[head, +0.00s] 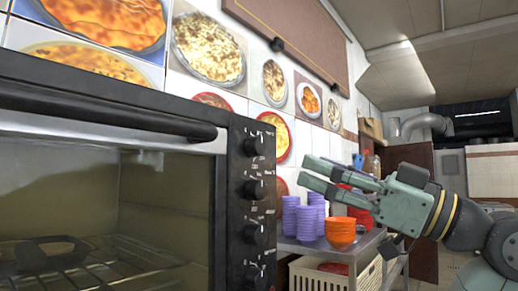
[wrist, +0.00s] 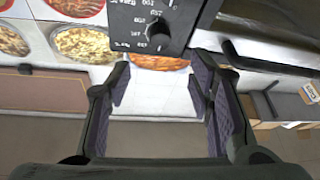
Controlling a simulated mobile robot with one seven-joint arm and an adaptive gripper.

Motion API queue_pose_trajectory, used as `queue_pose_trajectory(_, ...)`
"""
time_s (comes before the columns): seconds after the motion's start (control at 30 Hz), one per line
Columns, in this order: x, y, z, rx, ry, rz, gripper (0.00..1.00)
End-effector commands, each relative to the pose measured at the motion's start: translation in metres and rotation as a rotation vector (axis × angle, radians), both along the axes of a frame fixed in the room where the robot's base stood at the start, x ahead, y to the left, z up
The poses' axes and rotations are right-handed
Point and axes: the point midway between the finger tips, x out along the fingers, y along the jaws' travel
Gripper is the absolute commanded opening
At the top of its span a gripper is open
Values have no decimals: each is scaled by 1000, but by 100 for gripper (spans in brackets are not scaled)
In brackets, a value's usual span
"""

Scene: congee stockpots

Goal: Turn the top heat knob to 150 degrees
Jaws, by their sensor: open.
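The black toaster oven (head: 110,150) fills the left of the head view. Its right-hand control panel carries a column of black knobs, and the top heat knob (head: 254,146) is the highest one. My gripper (head: 304,173) is to the right of the panel, apart from it, with its fingers pointing left and spread open with nothing between them. In the wrist view, one knob (wrist: 158,32) with upside-down printed numbers, apparently the top one, lies beyond the open fingers of my gripper (wrist: 160,85). The knob's exact setting is too small to read.
Purple stacked cups (head: 308,218) and orange bowls (head: 340,232) stand on a metal counter behind and below my gripper. A cream crate (head: 315,278) is underneath. Food pictures cover the wall behind the oven. The space between my gripper and the panel looks clear.

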Motion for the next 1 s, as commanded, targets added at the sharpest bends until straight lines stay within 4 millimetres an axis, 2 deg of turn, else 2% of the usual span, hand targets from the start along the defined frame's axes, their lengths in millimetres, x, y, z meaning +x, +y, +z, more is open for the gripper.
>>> queue_pose_trajectory(0.5, 39, 72, 35, 0, 1, 3, 48)
queue_pose_trajectory(0.7, 45, 83, 38, 0, 2, 1, 48)
queue_pose_trajectory(1.0, 45, 84, 38, 0, 1, 0, 46)
